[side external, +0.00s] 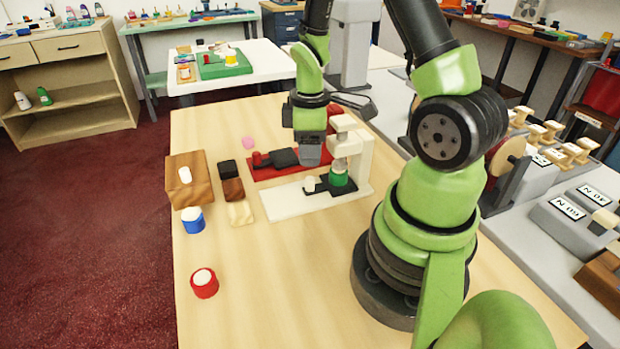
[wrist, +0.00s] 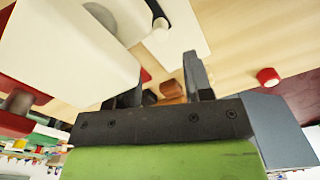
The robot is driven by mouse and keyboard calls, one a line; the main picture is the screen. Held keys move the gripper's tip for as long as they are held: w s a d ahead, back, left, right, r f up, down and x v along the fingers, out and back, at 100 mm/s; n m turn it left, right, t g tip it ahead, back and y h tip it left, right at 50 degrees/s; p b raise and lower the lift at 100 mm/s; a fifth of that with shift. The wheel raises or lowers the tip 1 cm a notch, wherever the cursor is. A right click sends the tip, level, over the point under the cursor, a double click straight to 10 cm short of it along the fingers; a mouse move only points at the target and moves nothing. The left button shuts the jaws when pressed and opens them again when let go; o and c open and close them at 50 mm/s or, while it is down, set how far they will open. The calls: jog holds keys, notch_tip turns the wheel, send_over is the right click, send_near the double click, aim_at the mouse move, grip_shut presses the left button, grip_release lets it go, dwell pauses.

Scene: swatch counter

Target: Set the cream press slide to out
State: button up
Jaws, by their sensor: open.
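The cream press (side external: 352,160) stands on its pale base plate (side external: 290,206) near the middle of the table. Its dark slide (side external: 322,189) bears a pale knob (side external: 308,184) at the left end and a green pot (side external: 338,178) under the press head. My gripper (side external: 317,160) is open and empty, pointing down just left of the press head and above the slide. In the wrist view, my gripper (wrist: 160,82) shows its fingers apart, with the cream press (wrist: 70,50) large at upper left and partly out of frame.
A red press base (side external: 262,174) with a dark slide and red knob lies behind the cream one. Dark, brown and cream blocks (side external: 233,190), a wooden block (side external: 190,182), a blue pot (side external: 192,220) and a red pot (side external: 204,284) stand left. The front table is clear.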

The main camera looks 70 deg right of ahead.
aim_at(310, 178)
notch_tip(310, 178, down, 8)
jog(key=shift+r, duration=0.2)
